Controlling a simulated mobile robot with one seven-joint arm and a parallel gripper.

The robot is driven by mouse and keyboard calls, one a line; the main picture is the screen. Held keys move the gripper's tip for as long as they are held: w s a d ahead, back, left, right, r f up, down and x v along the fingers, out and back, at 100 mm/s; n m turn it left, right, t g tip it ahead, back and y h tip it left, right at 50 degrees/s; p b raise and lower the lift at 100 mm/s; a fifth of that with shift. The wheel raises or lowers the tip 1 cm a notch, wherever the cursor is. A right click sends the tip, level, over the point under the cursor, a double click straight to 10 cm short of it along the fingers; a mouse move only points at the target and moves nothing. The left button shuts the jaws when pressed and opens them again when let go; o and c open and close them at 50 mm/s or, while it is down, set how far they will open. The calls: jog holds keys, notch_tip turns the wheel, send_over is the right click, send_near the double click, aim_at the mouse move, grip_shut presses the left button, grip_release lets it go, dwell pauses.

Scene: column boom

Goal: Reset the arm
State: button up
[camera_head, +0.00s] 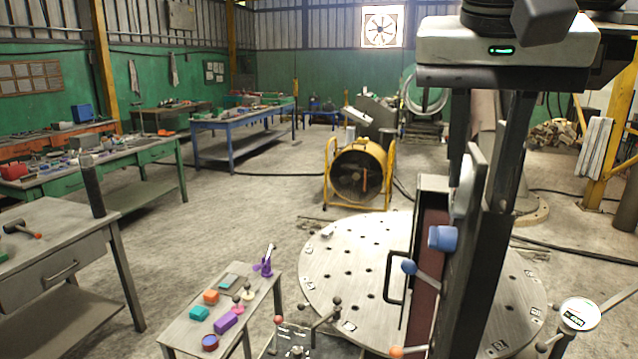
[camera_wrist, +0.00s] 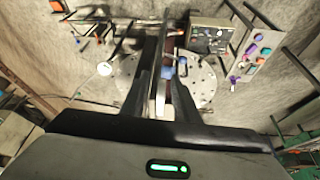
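My gripper (camera_head: 482,170) hangs from the upper right in the head view, its pale palm with a green light above two dark fingers. A clear gap shows between the fingers, so it is open. In the wrist view my gripper (camera_wrist: 162,90) also shows its fingers apart, with a thin grey plate (camera_wrist: 161,72) seen between them. I cannot tell whether the plate touches either finger. The fingers are close over or in front of a tall dark upright with a maroon face (camera_head: 431,250), a black handle and a blue knob (camera_head: 442,238). The fingertips partly merge with this dark upright.
A round holed metal plate (camera_head: 345,262) lies around the upright. A small table (camera_head: 180,334) with several coloured pieces stands at front left. Workbenches (camera_head: 40,212) line the left. A yellow drum fan (camera_head: 359,171) stands behind. Open concrete floor (camera_head: 230,215) lies between.

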jog(key=s+a+f+n+y, duration=0.1)
jog(key=s+f+n, duration=0.1)
jog(key=f, duration=1)
jog(key=s+a+f+n+t+y, duration=0.1)
jog(key=s+a+f+n, duration=0.1)
jog(key=f, duration=1.1)
jog(key=shift+n, duration=0.4)
